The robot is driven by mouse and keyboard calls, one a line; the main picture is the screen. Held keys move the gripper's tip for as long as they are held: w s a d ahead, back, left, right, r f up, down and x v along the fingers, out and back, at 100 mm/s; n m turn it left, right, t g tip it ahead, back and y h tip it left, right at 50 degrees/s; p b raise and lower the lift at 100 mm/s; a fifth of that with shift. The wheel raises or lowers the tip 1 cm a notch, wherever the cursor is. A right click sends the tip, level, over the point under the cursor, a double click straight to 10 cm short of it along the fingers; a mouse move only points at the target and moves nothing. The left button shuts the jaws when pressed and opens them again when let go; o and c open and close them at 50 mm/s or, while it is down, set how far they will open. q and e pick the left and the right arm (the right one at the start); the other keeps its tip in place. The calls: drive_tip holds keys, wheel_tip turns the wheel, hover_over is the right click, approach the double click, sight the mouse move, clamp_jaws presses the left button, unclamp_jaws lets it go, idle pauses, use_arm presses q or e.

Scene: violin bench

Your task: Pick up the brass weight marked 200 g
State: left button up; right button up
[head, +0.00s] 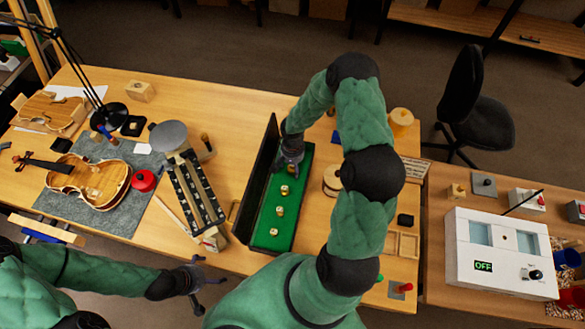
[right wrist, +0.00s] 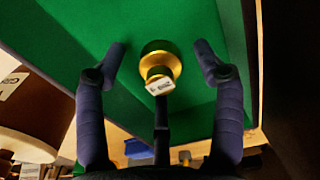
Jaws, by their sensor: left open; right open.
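Several brass weights stand in a row in a long green-lined case (head: 262,241), among them one in the middle (head: 280,210) and one at the near end (head: 273,232). My right gripper (head: 291,166) is over the far part of the case, open. In the right wrist view a brass weight (right wrist: 160,58) with a small white tag lies between and beyond the spread fingertips, apart from both. Its marking is too small to read, so I cannot tell which weight is 200 g. My left gripper (head: 205,275) is open and empty off the bench's front edge.
The case's dark raised lid (head: 257,178) stands along its left side. A round wooden container (head: 331,181) is close to its right. A violin (head: 88,181) lies on a grey mat at left. A white device (head: 503,250) stands on the right bench.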

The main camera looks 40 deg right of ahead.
drive_tip(key=shift+f, duration=0.25)
clamp_jaws()
drive_tip(key=shift+r, duration=0.1)
